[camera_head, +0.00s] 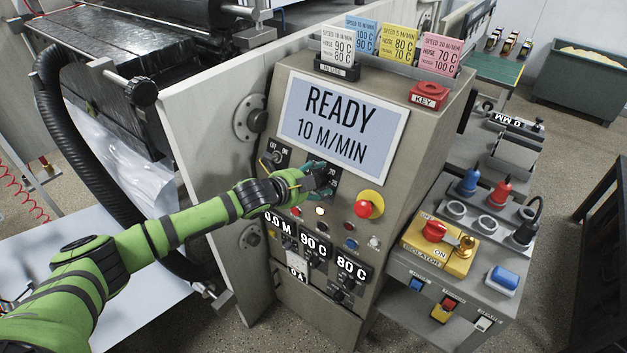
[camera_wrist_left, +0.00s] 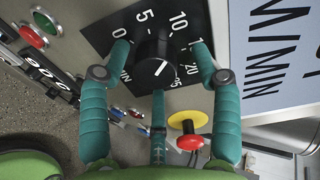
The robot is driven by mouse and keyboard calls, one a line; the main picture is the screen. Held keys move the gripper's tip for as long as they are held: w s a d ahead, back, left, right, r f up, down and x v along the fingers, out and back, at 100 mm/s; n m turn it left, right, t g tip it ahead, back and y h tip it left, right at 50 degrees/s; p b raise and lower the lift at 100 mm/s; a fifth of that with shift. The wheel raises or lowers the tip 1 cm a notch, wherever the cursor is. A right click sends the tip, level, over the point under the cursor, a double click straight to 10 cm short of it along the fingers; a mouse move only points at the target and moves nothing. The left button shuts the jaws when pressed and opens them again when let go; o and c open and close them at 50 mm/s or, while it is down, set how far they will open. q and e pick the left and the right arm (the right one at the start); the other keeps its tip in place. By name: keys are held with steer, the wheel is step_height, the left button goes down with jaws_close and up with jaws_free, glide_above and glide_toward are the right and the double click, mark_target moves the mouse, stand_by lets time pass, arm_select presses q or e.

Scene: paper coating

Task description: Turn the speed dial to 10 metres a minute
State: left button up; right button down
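The speed dial (camera_wrist_left: 154,62) is a black knob on a black scale plate (camera_wrist_left: 104,38) marked 0, 5, 10, 15, 20 and more. A short white line on the knob slants up-right, roughly in the direction of the 10. My left gripper (camera_wrist_left: 161,66) is open, with two green fingers on either side of the knob and a third below it. Small gaps seem to show between fingers and knob; contact is unclear. In the head view the left gripper (camera_head: 318,180) covers most of the dial. The screen (camera_head: 338,125) reads READY, 10 M/MIN. My right gripper is out of view.
A red mushroom button on a yellow base (camera_head: 369,204) sits right of the gripper. Small lit buttons (camera_head: 320,212) and black readouts (camera_head: 315,248) lie below. A red KEY block (camera_head: 429,95) and setting cards (camera_head: 398,45) stand on top. An isolator box (camera_head: 440,240) stands at right.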

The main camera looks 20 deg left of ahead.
arm_select(q)
steer(key=shift+a, duration=0.1)
steer(key=v, duration=1.2)
